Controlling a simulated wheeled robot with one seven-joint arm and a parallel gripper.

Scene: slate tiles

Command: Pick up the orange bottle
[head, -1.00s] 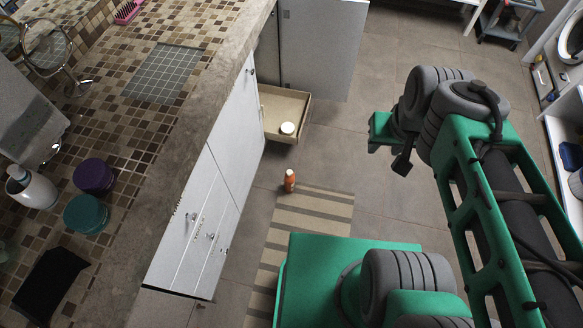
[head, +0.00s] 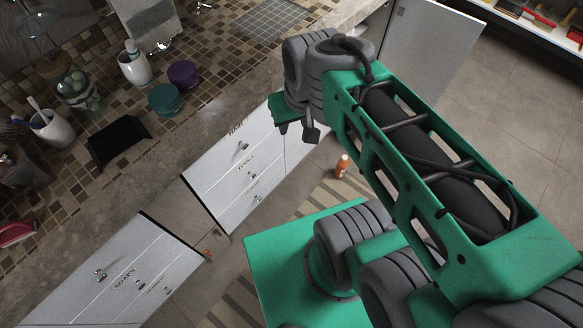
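The orange bottle (head: 342,167) with a white cap stands upright on the floor, at the far end of a striped rug, near the white cabinet fronts. My green and grey arm stretches across the right half of the head view, and its bent far joint is up and to the left of the bottle. I cannot make out my gripper's fingers in this view. Nothing shows the arm touching the bottle.
The striped rug (head: 325,196) lies along white drawers (head: 232,172). The tiled counter (head: 205,120) on the left holds a teal jar (head: 165,98), a purple jar (head: 183,74) and cups. An open cabinet door (head: 430,50) stands beyond my arm. Floor at right is clear.

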